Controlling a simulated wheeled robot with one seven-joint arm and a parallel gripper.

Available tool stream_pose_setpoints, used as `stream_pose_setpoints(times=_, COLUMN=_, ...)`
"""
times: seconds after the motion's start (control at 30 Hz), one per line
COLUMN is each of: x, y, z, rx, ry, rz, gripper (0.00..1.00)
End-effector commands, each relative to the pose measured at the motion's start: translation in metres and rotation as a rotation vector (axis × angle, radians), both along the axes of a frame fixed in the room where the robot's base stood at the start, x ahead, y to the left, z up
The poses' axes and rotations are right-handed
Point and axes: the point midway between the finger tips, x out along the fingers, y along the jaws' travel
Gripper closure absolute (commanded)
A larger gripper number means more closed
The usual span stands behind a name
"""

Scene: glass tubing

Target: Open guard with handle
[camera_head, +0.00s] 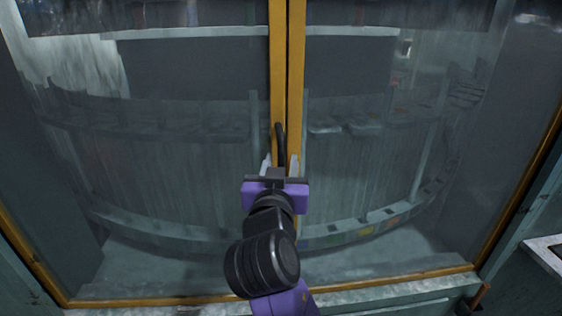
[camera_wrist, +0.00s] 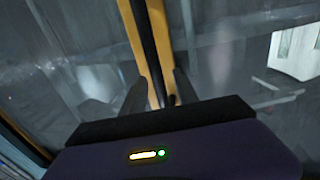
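The guard is a pair of large glass panels (camera_head: 190,130) with yellow frames that meet at two upright yellow bars near the middle. A black handle (camera_head: 280,143) stands on these bars. My gripper (camera_head: 279,163) is at the handle's lower end, with its two fingers apart, one on each side of it. In the wrist view my gripper (camera_wrist: 160,92) is also open, its fingers on either side of the yellow bars (camera_wrist: 153,50). The handle is hard to make out there, and I cannot tell if the fingers touch it. The panels look closed.
Behind the glass is a curved machine (camera_head: 180,150) with a ring of upright slats. A yellow lower frame edge (camera_head: 400,283) runs along the bottom. A pale surface (camera_head: 545,250) stands at the right edge.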

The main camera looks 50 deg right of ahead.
Motion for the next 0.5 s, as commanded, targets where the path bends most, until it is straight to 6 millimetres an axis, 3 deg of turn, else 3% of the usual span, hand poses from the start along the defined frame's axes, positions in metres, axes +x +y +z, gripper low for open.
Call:
stream_pose_setpoints(times=0.17, x=-0.0001, y=-0.0001, z=-0.0002, rx=0.0, ry=0.0, rz=0.0, gripper=0.66)
stream_pose_setpoints(times=0.33, x=-0.0001, y=0.0, z=-0.0002, rx=0.0, ry=0.0, rz=0.0, gripper=0.99)
stream_pose_setpoints(times=0.5, x=-0.0002, y=0.0001, z=-0.0001, rx=0.0, ry=0.0, rz=0.0, gripper=1.0)
